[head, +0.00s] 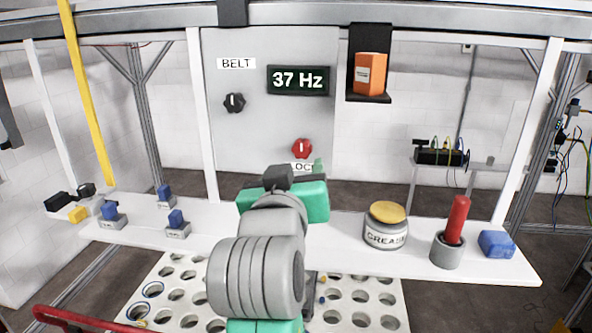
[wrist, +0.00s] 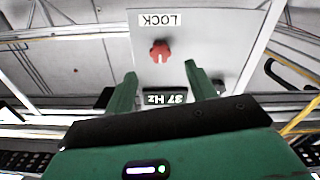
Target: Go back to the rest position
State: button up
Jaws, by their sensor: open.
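My gripper (wrist: 160,82) is open and empty in the wrist view, its two green fingers apart. The red lock knob (wrist: 160,51) shows beyond the gap between them, with the upside-down LOCK label above it. In the head view my gripper is mostly hidden behind my own arm, in front of the lower part of the grey panel (head: 225,150). The red knob (head: 302,148) is just above it there, and the LOCK label is partly covered. The display (head: 298,80) reads 37 Hz. The black BELT knob (head: 234,102) is at the panel's left.
The white shelf (head: 330,255) holds a grease tin (head: 386,228), a grey cup (head: 446,250) with a red-handled thing, a blue block (head: 497,244) and small blue-topped pieces at left. An orange box (head: 370,72) sits on a black bracket. A holed rack (head: 365,290) lies below.

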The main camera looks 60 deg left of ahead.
dwell(0.5)
jog(key=w+d+r+m+t+h+p, duration=0.1)
jog(key=w+d+r+m+t, duration=0.15)
jog(key=d, duration=0.45)
jog(key=w+d+r+m+t+h+p, duration=0.1)
jog(key=w+d+r+m+t+h, duration=0.15)
jog(key=d, duration=0.45)
jog(key=w+d+r+m+t+p, duration=0.1)
jog(key=w+d+r+t, duration=0.2)
jog(key=d, duration=0.5)
jog(key=s+d+r+m+t+h, duration=0.1)
jog(key=s+d+m+t+h, duration=0.1)
jog(key=d, duration=0.9)
jog(key=s+d+r+m+t+h+p, duration=0.1)
jog(key=s+d+r+m+t+h, duration=0.1)
jog(key=d+m+t+h, duration=0.3)
jog(key=d+m+h, duration=0.1)
jog(key=d+h, duration=0.3)
jog(key=d, duration=0.1)
jog(key=shift+s+d+r, duration=0.15)
jog(key=shift+d+r, duration=0.15)
jog(key=shift+d, duration=0.1)
